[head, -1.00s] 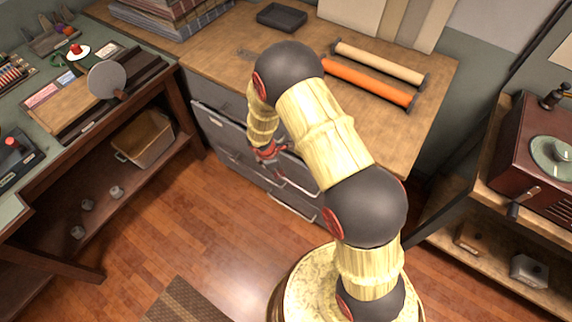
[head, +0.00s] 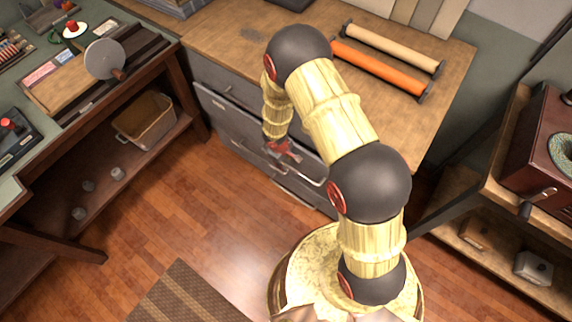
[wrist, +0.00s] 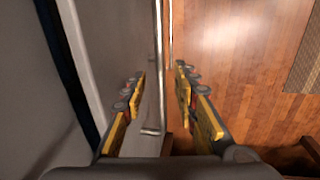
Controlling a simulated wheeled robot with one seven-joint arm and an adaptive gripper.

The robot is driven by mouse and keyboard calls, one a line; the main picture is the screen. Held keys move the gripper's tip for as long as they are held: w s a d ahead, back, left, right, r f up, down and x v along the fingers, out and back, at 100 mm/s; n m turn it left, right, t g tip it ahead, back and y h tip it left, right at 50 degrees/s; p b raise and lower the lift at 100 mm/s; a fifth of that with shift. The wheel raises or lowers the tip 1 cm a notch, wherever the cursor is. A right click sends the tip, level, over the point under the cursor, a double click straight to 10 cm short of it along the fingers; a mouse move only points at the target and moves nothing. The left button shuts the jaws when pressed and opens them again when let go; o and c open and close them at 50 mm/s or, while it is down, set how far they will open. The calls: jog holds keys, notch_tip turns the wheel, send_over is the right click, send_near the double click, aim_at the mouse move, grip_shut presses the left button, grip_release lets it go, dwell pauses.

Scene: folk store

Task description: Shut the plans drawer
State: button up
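The grey drawer unit (head: 262,112) stands under the wooden worktop, and one wide drawer front (head: 232,121) appears to stand a little out from it. I cannot read a label that names the plans drawer. My gripper (head: 285,152) is low at the drawer fronts, by a long metal bar handle (head: 314,180). In the wrist view, my gripper (wrist: 160,72) has its fingers apart, and the handle (wrist: 158,60) runs between them. The grey drawer front (wrist: 115,45) is on the left there. Whether either finger touches the handle is unclear.
Orange (head: 377,67) and tan (head: 392,47) rolls lie on the worktop (head: 225,40). A workbench with a lower shelf (head: 120,175) stands at left, a shelf with a red-brown machine (head: 540,150) at right. Wood floor (head: 225,220) is clear in front; a rug (head: 180,295) lies below.

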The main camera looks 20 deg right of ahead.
aim_at(287, 165)
jog(key=shift+w+d+f+b, duration=0.15)
jog(key=shift+f+b, duration=0.1)
jog(key=shift+f, duration=0.6)
jog(key=shift+w+d+f+b, duration=0.1)
jog(key=shift+d+f+b, duration=0.1)
jog(key=shift+f, duration=0.65)
jog(key=shift+c, duration=0.5)
grip_shut()
